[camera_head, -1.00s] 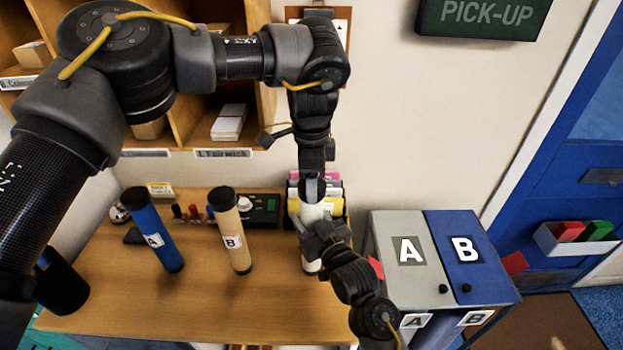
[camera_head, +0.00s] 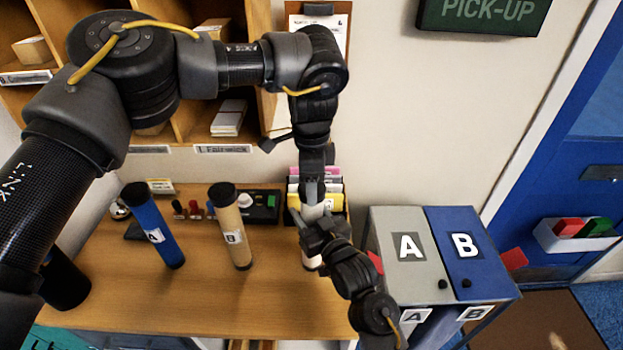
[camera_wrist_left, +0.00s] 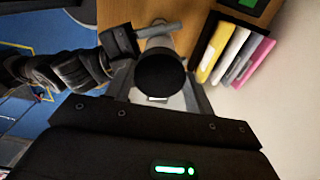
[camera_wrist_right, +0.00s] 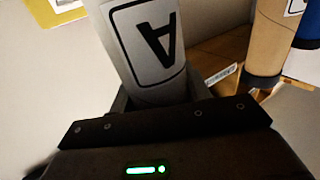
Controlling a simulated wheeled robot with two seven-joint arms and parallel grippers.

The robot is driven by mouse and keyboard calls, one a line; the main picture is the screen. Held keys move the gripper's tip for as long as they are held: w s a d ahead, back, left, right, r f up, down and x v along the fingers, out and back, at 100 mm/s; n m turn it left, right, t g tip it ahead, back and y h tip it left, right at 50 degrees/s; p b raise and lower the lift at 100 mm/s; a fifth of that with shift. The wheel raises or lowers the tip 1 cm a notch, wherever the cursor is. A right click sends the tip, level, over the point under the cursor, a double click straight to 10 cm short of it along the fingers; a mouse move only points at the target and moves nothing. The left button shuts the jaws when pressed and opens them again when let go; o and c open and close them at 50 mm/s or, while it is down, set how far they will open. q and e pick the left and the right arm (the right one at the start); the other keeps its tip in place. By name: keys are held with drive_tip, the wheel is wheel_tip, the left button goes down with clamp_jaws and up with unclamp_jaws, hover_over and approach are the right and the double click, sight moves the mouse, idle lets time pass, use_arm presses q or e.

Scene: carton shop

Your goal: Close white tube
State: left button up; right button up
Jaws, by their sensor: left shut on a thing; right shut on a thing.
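The white tube (camera_head: 312,262) stands roughly upright over the right side of the table, and its A label (camera_wrist_right: 155,38) fills part of the right wrist view. My right gripper (camera_head: 318,236) is shut around the tube. My left gripper (camera_head: 313,190) points down at the tube's top end. In the left wrist view its fingers are shut on a round black cap (camera_wrist_left: 160,76), seen face-on over the tube's end. My fingers hide the joint between cap and tube, so I cannot tell how far the cap sits on it.
A blue tube A (camera_head: 157,230) and a tan tube B (camera_head: 231,228) stand capped on the wooden table (camera_head: 200,300). A file holder (camera_head: 334,196) is close behind the white tube. Grey and blue A/B lockers (camera_head: 437,255) stand to the right.

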use_arm(q)
drive_tip(key=shift+f, duration=0.6)
idle(0.5)
drive_tip(key=o, duration=1)
drive_tip(key=shift+r, duration=0.1)
wheel_tip(320, 180, up, 12)
drive_tip(key=shift+f, duration=0.1)
use_arm(e)
drive_tip(key=o, duration=1.4)
drive_tip(key=shift+o, duration=0.2)
